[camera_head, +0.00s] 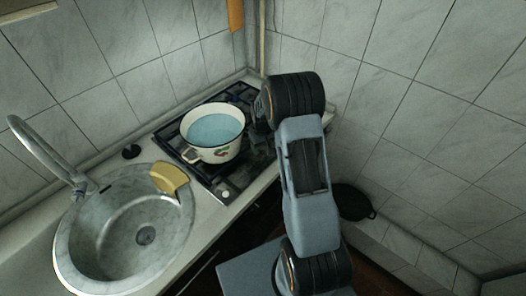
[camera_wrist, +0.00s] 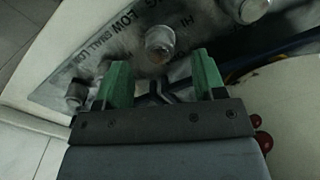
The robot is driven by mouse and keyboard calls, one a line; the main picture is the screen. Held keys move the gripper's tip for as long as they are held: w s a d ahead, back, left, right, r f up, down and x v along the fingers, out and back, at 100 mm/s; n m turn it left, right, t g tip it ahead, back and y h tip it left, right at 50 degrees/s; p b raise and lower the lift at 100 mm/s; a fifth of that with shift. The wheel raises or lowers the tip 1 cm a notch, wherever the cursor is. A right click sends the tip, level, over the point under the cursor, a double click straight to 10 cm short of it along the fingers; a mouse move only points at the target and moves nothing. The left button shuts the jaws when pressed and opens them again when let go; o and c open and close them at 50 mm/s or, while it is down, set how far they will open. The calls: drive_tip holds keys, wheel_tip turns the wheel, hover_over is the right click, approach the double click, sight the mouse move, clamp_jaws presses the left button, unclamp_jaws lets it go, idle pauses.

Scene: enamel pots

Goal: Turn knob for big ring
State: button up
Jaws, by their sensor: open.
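The stove's metal control panel (camera_wrist: 110,38) fills the upper part of the wrist view, with printed words such as "LOW", "SMALL" and "HI". A round knob (camera_wrist: 160,43) sits just beyond my gripper (camera_wrist: 160,76), roughly centred between its green fingers. The fingers are apart, with no knob visibly held between them. Another knob (camera_wrist: 76,93) is left of the left finger, and a third knob (camera_wrist: 245,8) is cut by the top edge. Which knob serves the big ring cannot be told.
A cream pot (camera_head: 214,133) with bluish contents stands on the stove; its cream side (camera_wrist: 295,120) also shows close right of my gripper. A sink (camera_head: 68,245) with a yellow cloth-like item (camera_head: 169,179) lies left. A dark pan (camera_head: 352,202) is behind my arm at right.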

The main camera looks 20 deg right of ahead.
sight(263, 152)
drive_tip(key=shift+f+p, duration=0.3)
drive_tip(key=shift+f, duration=1.65)
drive_tip(key=shift+c, duration=0.3)
drive_tip(key=c, duration=0.9)
drive_tip(key=n+b, duration=0.3)
drive_tip(key=shift+f, duration=0.2)
drive_tip(key=n+b, duration=0.3)
drive_tip(key=n, duration=0.2)
drive_tip(key=shift+r, duration=0.1)
drive_tip(key=n+b, duration=0.2)
drive_tip(key=n, duration=0.3)
drive_tip(key=shift+r+n+b, duration=0.15)
drive_tip(key=shift+n+b, duration=0.8)
drive_tip(key=shift+n, duration=1.35)
